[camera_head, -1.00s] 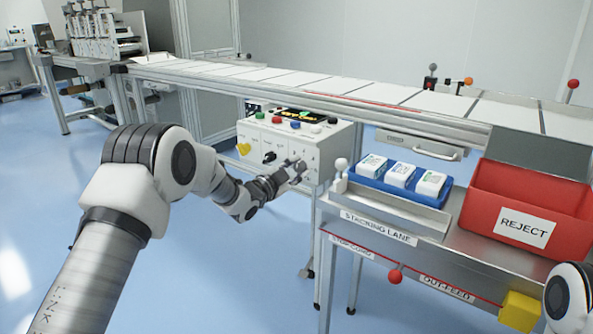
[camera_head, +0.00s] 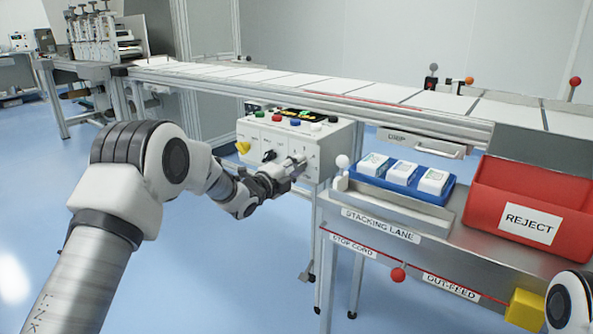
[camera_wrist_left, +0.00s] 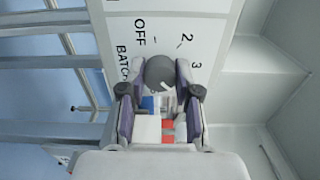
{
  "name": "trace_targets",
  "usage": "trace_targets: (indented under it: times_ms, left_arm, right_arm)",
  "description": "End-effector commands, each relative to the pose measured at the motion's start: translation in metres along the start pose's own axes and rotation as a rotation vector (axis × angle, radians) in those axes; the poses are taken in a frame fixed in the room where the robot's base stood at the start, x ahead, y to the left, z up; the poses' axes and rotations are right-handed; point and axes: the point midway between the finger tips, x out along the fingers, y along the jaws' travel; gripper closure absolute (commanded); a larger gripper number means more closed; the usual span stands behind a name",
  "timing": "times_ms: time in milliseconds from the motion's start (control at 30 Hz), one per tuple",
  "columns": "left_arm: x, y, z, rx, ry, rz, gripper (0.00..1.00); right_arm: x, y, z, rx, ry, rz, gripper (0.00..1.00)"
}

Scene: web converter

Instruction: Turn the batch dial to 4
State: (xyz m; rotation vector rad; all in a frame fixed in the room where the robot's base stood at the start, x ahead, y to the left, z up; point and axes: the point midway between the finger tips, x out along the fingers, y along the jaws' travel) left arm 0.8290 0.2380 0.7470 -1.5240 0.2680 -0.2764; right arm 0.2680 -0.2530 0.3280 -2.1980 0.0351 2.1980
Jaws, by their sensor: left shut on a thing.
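The control box (camera_head: 325,157) is white, with coloured buttons and a display on its top. The batch dial (camera_wrist_left: 160,70) is a dark round knob with a white pointer mark, in the left wrist view. OFF, 2, 3 and part of the word BATCH are printed around it; no 4 is visible. The white mark points to the lower right of that picture. My left gripper (camera_head: 297,163) is at the box front and hides the dial in the head view. In the wrist view its fingers (camera_wrist_left: 160,100) are shut on the dial, one each side. My right gripper is out of view.
A black knob (camera_head: 268,156) and a yellow part (camera_head: 243,147) are on the box front, left of my gripper. The conveyor (camera_head: 300,82) runs behind. A blue tray (camera_head: 432,190) and a red REJECT bin (camera_head: 480,222) stand to the right.

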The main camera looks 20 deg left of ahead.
Motion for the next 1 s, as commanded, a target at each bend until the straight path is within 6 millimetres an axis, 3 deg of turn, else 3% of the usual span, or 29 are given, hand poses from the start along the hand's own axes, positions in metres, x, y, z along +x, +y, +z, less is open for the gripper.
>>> trace_targets:
  times_ms: [633,667,700,1000]
  left_arm:
    - [-0.0002,0.0018,-0.0003,0.058,0.0,0.004,1.0]
    - [-0.0002,0.0018,-0.0003,0.058,0.0,0.004,0.57]
    - [-0.0002,0.0018,-0.0003,0.058,0.0,0.004,0.43]
    - [-0.0007,0.0005,-0.0001,0.057,0.0,0.001,0.43]
  right_arm:
    - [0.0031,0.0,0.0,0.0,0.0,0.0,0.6]
    - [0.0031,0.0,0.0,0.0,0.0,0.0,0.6]
    - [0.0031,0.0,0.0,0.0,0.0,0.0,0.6]
    - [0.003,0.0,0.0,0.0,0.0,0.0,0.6]
